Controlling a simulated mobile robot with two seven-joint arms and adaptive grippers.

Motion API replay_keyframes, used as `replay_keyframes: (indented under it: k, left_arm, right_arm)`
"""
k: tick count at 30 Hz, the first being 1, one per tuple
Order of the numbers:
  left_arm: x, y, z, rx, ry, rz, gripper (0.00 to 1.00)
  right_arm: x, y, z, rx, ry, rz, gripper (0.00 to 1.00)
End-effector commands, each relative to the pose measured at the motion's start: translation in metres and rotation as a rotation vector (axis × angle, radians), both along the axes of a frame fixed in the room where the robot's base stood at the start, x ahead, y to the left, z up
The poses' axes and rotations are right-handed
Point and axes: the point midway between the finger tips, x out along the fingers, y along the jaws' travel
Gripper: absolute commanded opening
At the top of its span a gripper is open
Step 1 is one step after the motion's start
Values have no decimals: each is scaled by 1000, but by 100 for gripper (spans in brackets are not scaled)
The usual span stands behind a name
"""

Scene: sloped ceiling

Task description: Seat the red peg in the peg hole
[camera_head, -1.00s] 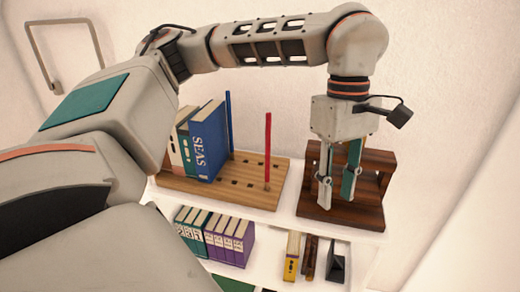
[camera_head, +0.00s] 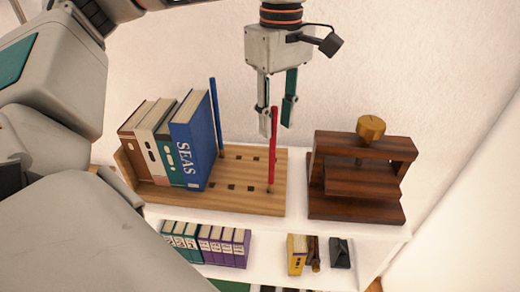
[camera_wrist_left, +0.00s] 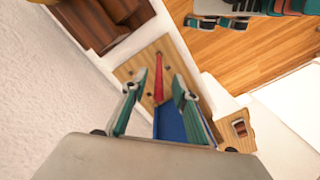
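The red peg (camera_head: 273,155) stands upright near the right end of the wooden board (camera_head: 245,200). Its foot meets the board by the rows of dark holes (camera_head: 232,187); I cannot tell whether it sits in a hole. My left gripper (camera_head: 276,124) points down, its two fingers apart and empty, at the height of the peg's top. In the head view the peg's top overlaps the gap between the fingers. In the left wrist view the red peg (camera_wrist_left: 158,80) lies ahead, between the open fingertips (camera_wrist_left: 156,91). My right gripper is not in view.
Books, the nearest a blue one (camera_head: 192,145), lean together on the board's left part, beside a blue rod (camera_head: 216,115). A dark wooden press (camera_head: 357,208) with a brass knob stands to the right.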

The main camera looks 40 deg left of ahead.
Motion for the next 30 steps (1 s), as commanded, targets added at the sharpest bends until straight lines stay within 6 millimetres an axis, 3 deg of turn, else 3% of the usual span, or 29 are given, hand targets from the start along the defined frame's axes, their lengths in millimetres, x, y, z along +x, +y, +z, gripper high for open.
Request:
replay_keyframes:
  k: [7, 24, 30]
  left_arm:
    - [0, 2, -5, 6, -1, 1, 29]
    - [0, 1, -72, 5, 0, 2, 29]
    - [0, 1, -77, 4, -3, 2, 29]
  right_arm:
    - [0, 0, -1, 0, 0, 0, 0]
    - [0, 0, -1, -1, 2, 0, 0]
    - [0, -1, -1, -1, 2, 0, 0]
